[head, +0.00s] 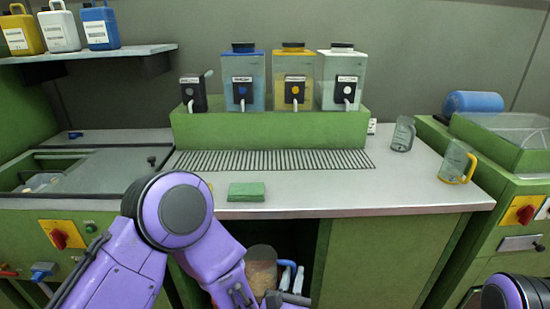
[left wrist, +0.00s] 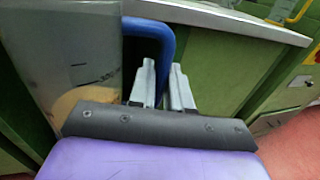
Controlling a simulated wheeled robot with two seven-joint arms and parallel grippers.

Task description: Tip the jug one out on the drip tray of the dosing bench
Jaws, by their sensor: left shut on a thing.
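A clear jug (head: 262,265) with a blue handle hangs below the bench's front edge in the head view, with something brownish inside. In the left wrist view the jug's body (left wrist: 85,50) fills the left side, and its blue handle (left wrist: 163,32) curves by the fingertips. My left gripper (head: 291,279) is shut on the handle; its fingers (left wrist: 163,80) show in the left wrist view. The slatted drip tray (head: 270,161) lies on the dosing bench (head: 320,193), above and beyond the jug. My right gripper is out of view.
Dispensers with blue (head: 240,80), yellow (head: 293,80) and white (head: 341,80) contents stand behind the tray. A green pad (head: 246,191) lies near the front edge. A grey-handled jug (head: 403,134) and a yellow-handled jug (head: 455,160) stand at the right. The bench's front right is clear.

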